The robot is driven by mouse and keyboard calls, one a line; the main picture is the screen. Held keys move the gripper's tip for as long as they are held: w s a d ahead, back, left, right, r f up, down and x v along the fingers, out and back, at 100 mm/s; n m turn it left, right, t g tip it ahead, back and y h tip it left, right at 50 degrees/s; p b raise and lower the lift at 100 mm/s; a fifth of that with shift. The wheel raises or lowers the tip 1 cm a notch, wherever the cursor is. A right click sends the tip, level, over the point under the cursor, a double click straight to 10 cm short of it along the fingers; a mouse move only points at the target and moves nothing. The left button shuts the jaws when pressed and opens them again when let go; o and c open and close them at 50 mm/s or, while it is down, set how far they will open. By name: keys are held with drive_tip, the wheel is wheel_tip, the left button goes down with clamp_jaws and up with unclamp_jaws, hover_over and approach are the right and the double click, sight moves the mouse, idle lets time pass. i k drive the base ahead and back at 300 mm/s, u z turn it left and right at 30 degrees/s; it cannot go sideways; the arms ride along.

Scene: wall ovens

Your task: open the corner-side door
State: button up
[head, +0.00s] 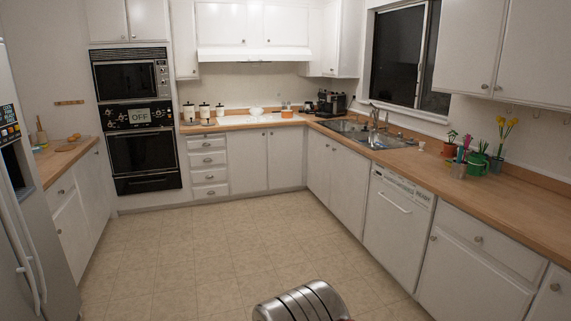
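White cabinet doors meet near the back right corner, all shut. On the back run, a left door (248,161) and a right door (286,157) sit under the counter, the right one next to the corner. On the right run, a door by the corner (318,163) and a wider door (346,188) stand under the sink. Their small knobs are hard to make out. I cannot tell for certain which one the task calls the corner-side door.
Wall ovens (141,148) stand at the back left, and a fridge (25,200) at the left edge. A dishwasher (398,222) is on the right, past the sink (375,139). The tiled floor (220,240) between the cabinet runs is clear.

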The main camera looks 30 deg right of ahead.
sight(284, 145)
drive_tip(key=z, duration=0.15)
drive_tip(key=i, duration=1)
drive_tip(key=z, duration=0.3)
drive_tip(key=i, duration=1.45)
drive_tip(key=z, duration=0.45)
drive_tip(key=i, duration=2.9)
drive_tip(key=z, duration=0.1)
